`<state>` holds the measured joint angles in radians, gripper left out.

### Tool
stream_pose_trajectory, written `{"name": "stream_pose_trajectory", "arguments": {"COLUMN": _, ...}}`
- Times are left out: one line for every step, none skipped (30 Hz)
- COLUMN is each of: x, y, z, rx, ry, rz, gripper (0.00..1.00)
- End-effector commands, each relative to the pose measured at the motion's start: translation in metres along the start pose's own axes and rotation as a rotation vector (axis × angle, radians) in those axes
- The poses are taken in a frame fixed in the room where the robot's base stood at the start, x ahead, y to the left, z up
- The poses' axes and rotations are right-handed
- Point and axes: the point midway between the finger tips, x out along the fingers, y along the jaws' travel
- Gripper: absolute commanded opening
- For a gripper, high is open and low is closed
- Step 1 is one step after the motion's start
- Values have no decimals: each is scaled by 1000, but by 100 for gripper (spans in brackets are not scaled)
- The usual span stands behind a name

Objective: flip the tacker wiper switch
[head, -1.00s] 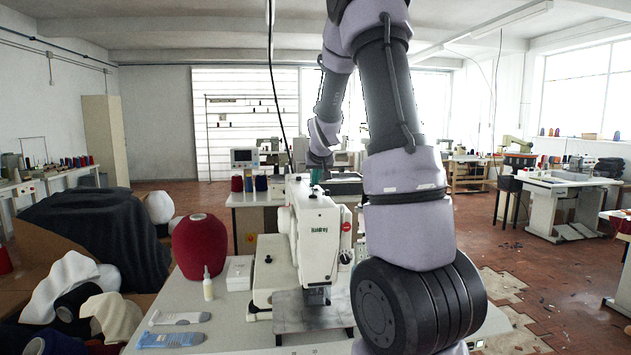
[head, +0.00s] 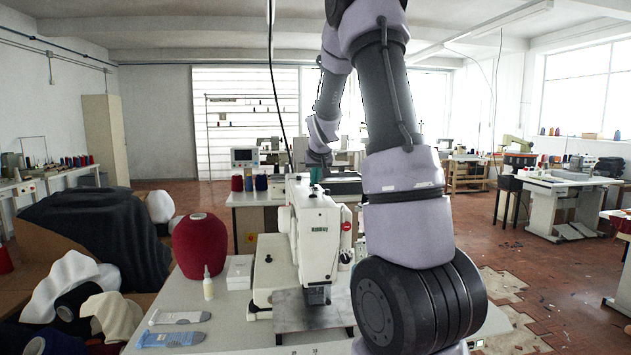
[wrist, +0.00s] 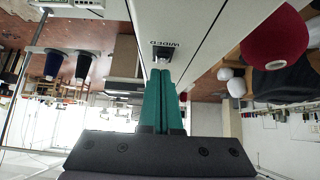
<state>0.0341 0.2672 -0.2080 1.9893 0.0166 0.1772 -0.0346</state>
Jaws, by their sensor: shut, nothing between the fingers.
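The tacker (head: 318,228) is a white sewing machine on the table in the head view. In the wrist view its white casing (wrist: 205,35) carries a small dark wiper switch (wrist: 159,60) beside an upside-down label that seems to read WIPER. My gripper (wrist: 161,73) has green fingers, shut together and empty, with their tips right at the switch. I cannot tell whether they touch it. In the head view my gripper (head: 316,176) shows as a bit of green at the top back of the tacker. The switch is hidden there.
A red yarn cone (head: 199,247), a small bottle (head: 208,285) and a white box (head: 240,271) stand left of the tacker. My arm covers the area right of the tacker.

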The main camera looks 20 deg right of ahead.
Motion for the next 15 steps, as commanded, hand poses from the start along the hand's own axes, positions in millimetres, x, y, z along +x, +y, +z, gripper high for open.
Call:
{"name": "stream_pose_trajectory", "arguments": {"x": 1, "y": 0, "z": -2, "rx": 0, "ry": 1, "rz": 0, "gripper": 0}}
{"name": "stream_pose_trajectory", "arguments": {"x": 2, "y": 0, "z": -4, "rx": 0, "ry": 1, "rz": 0, "gripper": 0}}
{"name": "stream_pose_trajectory", "arguments": {"x": 3, "y": 0, "z": -4, "rx": -1, "ry": 0, "rz": 0, "gripper": 0}}
{"name": "stream_pose_trajectory", "arguments": {"x": 3, "y": 0, "z": -5, "rx": -1, "ry": 0, "rz": 0, "gripper": 0}}
{"name": "stream_pose_trajectory", "arguments": {"x": 3, "y": 0, "z": -5, "rx": -1, "ry": 0, "rz": 0, "gripper": 0}}
{"name": "stream_pose_trajectory", "arguments": {"x": 3, "y": 0, "z": -5, "rx": -1, "ry": -1, "rz": 0, "gripper": 0}}
{"name": "stream_pose_trajectory", "arguments": {"x": 3, "y": 0, "z": -5, "rx": -1, "ry": -1, "rz": 0, "gripper": 0}}
{"name": "stream_pose_trajectory", "arguments": {"x": 3, "y": 0, "z": -5, "rx": -1, "ry": -1, "rz": -1, "gripper": 0}}
{"name": "stream_pose_trajectory", "arguments": {"x": 3, "y": 0, "z": -5, "rx": -1, "ry": -1, "rz": -1, "gripper": 0}}
{"name": "stream_pose_trajectory", "arguments": {"x": 3, "y": 0, "z": -5, "rx": -1, "ry": 0, "rz": -1, "gripper": 0}}
{"name": "stream_pose_trajectory", "arguments": {"x": 3, "y": 0, "z": -5, "rx": -1, "ry": 0, "rz": -1, "gripper": 0}}
{"name": "stream_pose_trajectory", "arguments": {"x": 3, "y": 0, "z": -5, "rx": -1, "ry": 0, "rz": -1, "gripper": 0}}
{"name": "stream_pose_trajectory", "arguments": {"x": 3, "y": 0, "z": -6, "rx": -1, "ry": 0, "rz": -1, "gripper": 0}}
{"name": "stream_pose_trajectory", "arguments": {"x": 2, "y": 0, "z": -6, "rx": 0, "ry": 0, "rz": -1, "gripper": 0}}
{"name": "stream_pose_trajectory", "arguments": {"x": 1, "y": 0, "z": -8, "rx": 0, "ry": 0, "rz": -1, "gripper": 0}}
